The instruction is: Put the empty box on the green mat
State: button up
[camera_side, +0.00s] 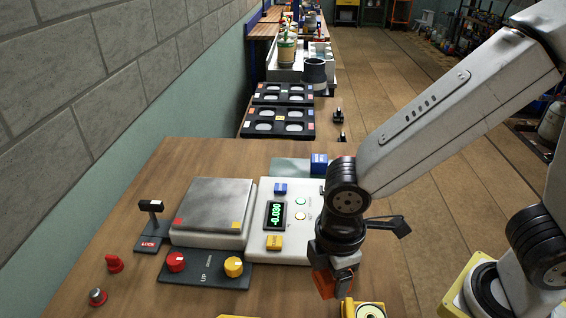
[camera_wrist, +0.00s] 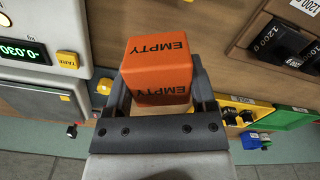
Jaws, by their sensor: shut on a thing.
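My gripper (camera_side: 338,268) is shut on the orange empty box (camera_wrist: 158,66), which has "EMPTY" printed on its faces. The box sits between the two fingers in the wrist view. It also shows below my gripper in the side view (camera_side: 323,284), partly hidden by it, near the right side of the wooden table. I cannot tell its exact height above the table. A green surface (camera_wrist: 288,121) shows at the right in the wrist view beside a yellow one; I cannot tell whether it is the green mat.
A scale with a metal plate (camera_side: 212,203) and a display (camera_side: 276,215) reading -0.030 stands left of my gripper. A blue block (camera_side: 319,163) is behind it. Red and yellow knobs are on the left. Black weights (camera_wrist: 278,45) lie upper right in the wrist view.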

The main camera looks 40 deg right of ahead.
jog(key=shift+s+d+r, duration=0.3)
jog(key=shift+s, duration=0.25)
jog(key=shift+s+d+r, duration=0.25)
jog(key=shift+s+d, duration=0.05)
jog(key=shift+s, duration=0.2)
